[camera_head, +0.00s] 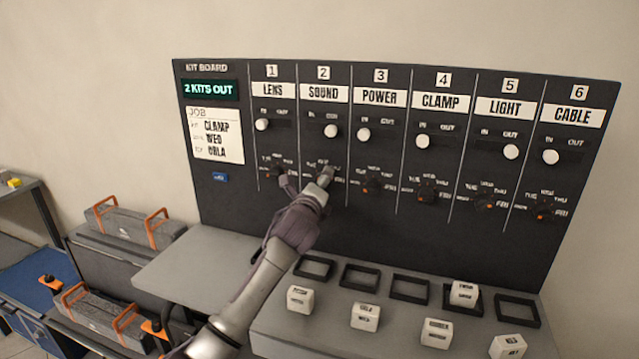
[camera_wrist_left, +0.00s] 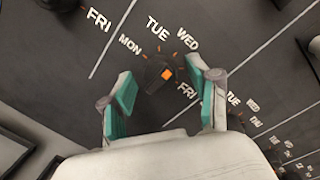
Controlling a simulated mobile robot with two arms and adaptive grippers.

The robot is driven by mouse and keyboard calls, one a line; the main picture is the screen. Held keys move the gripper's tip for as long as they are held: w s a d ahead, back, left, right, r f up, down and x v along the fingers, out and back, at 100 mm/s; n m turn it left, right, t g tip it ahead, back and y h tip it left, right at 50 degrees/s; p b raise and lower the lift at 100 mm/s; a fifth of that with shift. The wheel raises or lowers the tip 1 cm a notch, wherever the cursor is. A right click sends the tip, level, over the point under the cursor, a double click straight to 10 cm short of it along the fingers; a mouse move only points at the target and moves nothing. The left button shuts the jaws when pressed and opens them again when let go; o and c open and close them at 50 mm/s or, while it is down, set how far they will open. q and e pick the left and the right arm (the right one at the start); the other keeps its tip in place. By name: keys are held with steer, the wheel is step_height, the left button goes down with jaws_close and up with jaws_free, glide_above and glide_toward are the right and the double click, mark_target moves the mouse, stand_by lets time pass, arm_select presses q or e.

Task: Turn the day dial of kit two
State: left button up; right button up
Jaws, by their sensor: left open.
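The day dial of kit two (camera_wrist_left: 155,78) is a black knob with an orange mark in the left wrist view, ringed by MON, TUE, WED and FRI. The THU label is hidden, seemingly by the right-hand finger. The orange mark is on the knob's right side; the exact day it points to is unclear. My left gripper (camera_wrist_left: 162,80) is open, its teal-padded fingers on either side of the knob; contact cannot be told. In the head view my left gripper (camera_head: 308,182) covers most of this dial under the SOUND label (camera_head: 323,93). My right gripper is out of view.
The kit board (camera_head: 300,220) has neighbouring dials for LENS (camera_head: 277,171) and POWER (camera_head: 371,186) close on each side. White sliding knobs sit above them. Below are a grey ledge with black frames and labelled white blocks (camera_head: 365,316). Grey cases with orange handles (camera_head: 125,226) stand at left.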

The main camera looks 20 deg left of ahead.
arm_select(q)
steer(key=c, duration=1.2)
steer(key=shift+o, duration=0.2)
steer(key=shift+n, duration=0.4)
steer(key=shift+a+n+g+h+p, duration=0.1)
steer(key=shift+n+g+h+p, duration=0.3)
steer(key=shift+n+p, duration=2.35)
steer(key=shift+n+g+h+p, duration=0.2)
steer(key=shift+n+h, duration=0.3)
steer(key=shift+n, duration=4.75)
